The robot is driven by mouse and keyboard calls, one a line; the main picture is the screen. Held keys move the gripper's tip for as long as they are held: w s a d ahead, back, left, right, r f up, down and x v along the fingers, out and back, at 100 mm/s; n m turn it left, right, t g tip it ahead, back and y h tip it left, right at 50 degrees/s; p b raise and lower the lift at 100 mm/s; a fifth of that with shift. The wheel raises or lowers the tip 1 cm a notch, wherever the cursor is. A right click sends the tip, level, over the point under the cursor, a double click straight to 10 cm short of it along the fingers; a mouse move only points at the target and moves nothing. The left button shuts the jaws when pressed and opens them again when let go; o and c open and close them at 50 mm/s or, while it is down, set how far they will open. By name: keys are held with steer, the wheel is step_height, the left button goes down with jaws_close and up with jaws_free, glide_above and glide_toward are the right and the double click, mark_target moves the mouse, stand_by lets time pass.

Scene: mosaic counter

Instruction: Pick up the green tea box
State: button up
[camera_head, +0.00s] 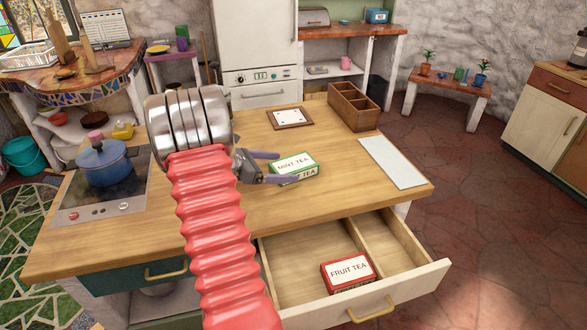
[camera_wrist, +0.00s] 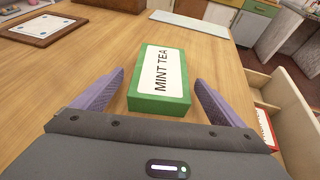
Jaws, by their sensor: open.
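The green tea box (camera_head: 296,172), with a white label reading "MINT TEA", lies flat on the wooden counter. In the wrist view the green tea box (camera_wrist: 161,104) is between and just ahead of the fingertips, with wood visible on both sides of it. My gripper (camera_head: 280,167) is open and low over the counter, at the box's left side in the head view. In the wrist view my gripper (camera_wrist: 158,83) has its two purple fingers spread, one to each side of the box's near end. Nothing is held.
An open drawer (camera_head: 300,268) juts from the counter's front, holding a red fruit tea box (camera_head: 347,271). A blue pot (camera_head: 104,164) stands on the stove at left. A wooden organizer (camera_head: 353,106), framed tile (camera_head: 289,118) and white board (camera_head: 393,163) sit around the box.

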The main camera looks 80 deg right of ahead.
mark_target(292, 168)
steer(key=x, duration=0.5)
steer(key=shift+f, duration=0.1)
steer(key=shift+c, duration=0.2)
steer(key=c, duration=1.1)
